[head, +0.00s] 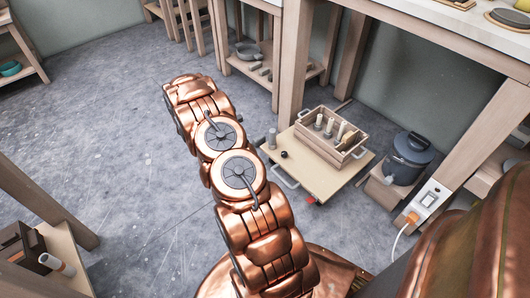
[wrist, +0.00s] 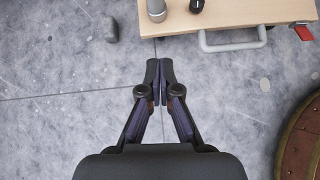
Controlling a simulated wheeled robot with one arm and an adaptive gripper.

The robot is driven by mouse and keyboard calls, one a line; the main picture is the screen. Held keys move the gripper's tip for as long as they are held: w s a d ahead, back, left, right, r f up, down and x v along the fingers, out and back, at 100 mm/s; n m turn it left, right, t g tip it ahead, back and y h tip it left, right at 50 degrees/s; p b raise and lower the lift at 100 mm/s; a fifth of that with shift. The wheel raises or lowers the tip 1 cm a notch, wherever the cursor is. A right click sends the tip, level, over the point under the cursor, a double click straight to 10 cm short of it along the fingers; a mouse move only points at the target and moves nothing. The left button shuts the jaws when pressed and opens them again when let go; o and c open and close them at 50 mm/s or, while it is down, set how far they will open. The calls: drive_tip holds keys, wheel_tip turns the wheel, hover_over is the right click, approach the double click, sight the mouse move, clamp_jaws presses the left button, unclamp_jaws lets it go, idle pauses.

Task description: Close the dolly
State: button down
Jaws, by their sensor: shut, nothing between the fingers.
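The dolly is a low, light-wood platform (head: 325,184) on the floor at the right of the head view, partly under the workbench. It has grey handles along its front edge, and one handle (wrist: 232,42) shows in the wrist view. The dolly's edge (wrist: 235,14) runs along the top of the wrist view. A red tab (wrist: 303,32) sticks out near its corner. My gripper (wrist: 160,72) is shut and empty over bare floor, apart from the handle and to its lower left in the picture. My gripper's fingers are not visible in the head view.
On the dolly stand a wooden crate (head: 307,122) with bottles, a grey cylinder (wrist: 157,8) and a small black knob-like item (wrist: 196,5). A dark lidded pot (head: 408,155) is right of it. A workbench leg (head: 293,60) stands behind. Floor at left is open.

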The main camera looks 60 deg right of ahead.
wheel_tip(320, 180, down, 6)
drive_tip(key=d+n+b, duration=0.1)
drive_tip(key=d, duration=0.1)
drive_tip(key=b, duration=0.4)
approach(269, 147)
drive_tip(key=x, duration=0.5)
drive_tip(key=shift+a+f, duration=0.25)
drive_tip(key=shift+f, duration=0.2)
drive_tip(key=shift+s+d+r, duration=0.1)
drive_tip(key=shift+s+d, duration=0.1)
drive_tip(key=shift+d, duration=0.4)
